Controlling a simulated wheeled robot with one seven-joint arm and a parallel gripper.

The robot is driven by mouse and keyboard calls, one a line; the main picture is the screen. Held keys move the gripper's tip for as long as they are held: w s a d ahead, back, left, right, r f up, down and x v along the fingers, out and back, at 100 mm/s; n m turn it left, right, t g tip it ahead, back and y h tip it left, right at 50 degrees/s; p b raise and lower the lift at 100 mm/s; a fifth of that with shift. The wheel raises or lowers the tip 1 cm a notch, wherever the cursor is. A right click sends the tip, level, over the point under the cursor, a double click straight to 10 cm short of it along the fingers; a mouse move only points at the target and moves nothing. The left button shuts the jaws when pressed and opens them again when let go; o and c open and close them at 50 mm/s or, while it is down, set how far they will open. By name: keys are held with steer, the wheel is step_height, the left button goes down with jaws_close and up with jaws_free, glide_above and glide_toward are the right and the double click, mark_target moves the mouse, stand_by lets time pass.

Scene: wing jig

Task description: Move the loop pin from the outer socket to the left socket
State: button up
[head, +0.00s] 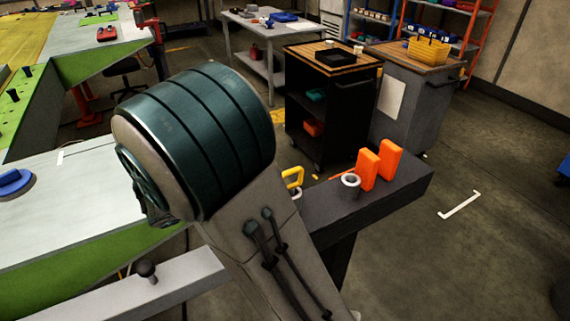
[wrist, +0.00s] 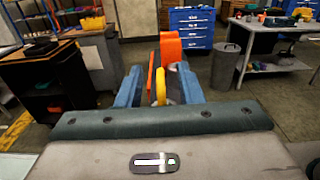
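The yellow loop pin (head: 293,178) stands upright on a dark beam (head: 400,196) in the head view, partly hidden by my arm. A pale ring (head: 297,193) shows at its foot. Another pale ring socket (head: 350,181), with a dark centre and no pin, lies to its right, beside the orange blocks. In the wrist view my gripper (wrist: 158,88) is open, with blue fingers spread apart. The loop pin (wrist: 161,87) appears between them, seen nearly edge-on, with gaps on both sides. I cannot tell how far past the fingertips it is. My gripper is hidden in the head view.
Two upright orange blocks (head: 368,170) stand on the beam near the empty ring; orange also shows behind the loop in the wrist view (wrist: 170,48). A black cart (head: 325,100) stands behind. A grey bar with a dark knob (head: 147,269) is at lower left.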

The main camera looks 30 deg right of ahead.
steer(key=a, duration=0.5)
steer(key=s+d+f+m+g+y, duration=0.3)
steer(key=s+d+f+m+y, duration=0.3)
steer(key=s+y, duration=0.3)
steer(key=s+a+r+m+t+y, duration=0.1)
steer(key=s+a+m+t+y, duration=0.2)
steer(key=m+y, duration=0.6)
steer(key=shift+s+a+r+m+t, duration=0.3)
steer(key=shift+a+m+t, duration=1.05)
steer(key=shift+m, duration=0.45)
steer(key=shift+a, duration=0.1)
